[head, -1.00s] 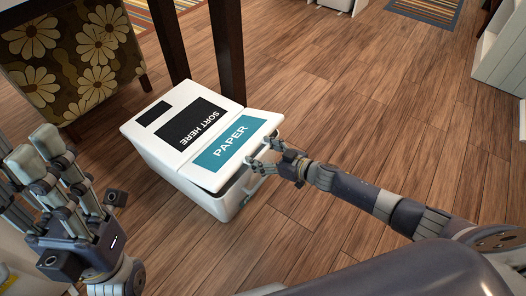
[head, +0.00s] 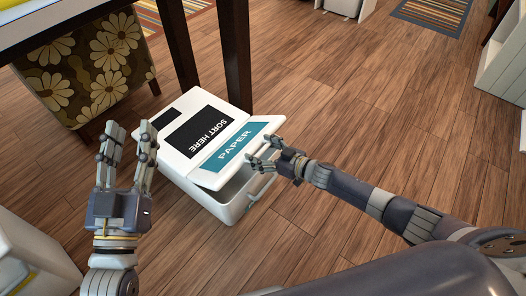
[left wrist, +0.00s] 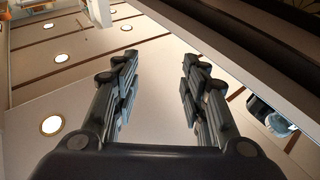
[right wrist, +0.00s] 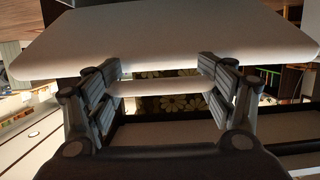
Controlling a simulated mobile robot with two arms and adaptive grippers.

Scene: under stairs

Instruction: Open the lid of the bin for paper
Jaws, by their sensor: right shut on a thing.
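The white bin (head: 228,210) stands on the floor at the centre of the head view. Its paper lid (head: 238,146), with a teal PAPER label, is tilted up at its near edge, with a dark gap below. In the right wrist view, the lid's pale underside (right wrist: 165,45) spans above my right fingers (right wrist: 160,75). My left gripper (head: 131,135) is open and empty, to the left of the bin and apart from it; its spread fingers also show in the left wrist view (left wrist: 160,65).
A dark-legged table (head: 235,55) stands right behind the bin. A flowered chair (head: 85,65) is at the back left. White furniture (head: 35,250) fills the lower left. The wooden floor (head: 370,110) to the right is clear.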

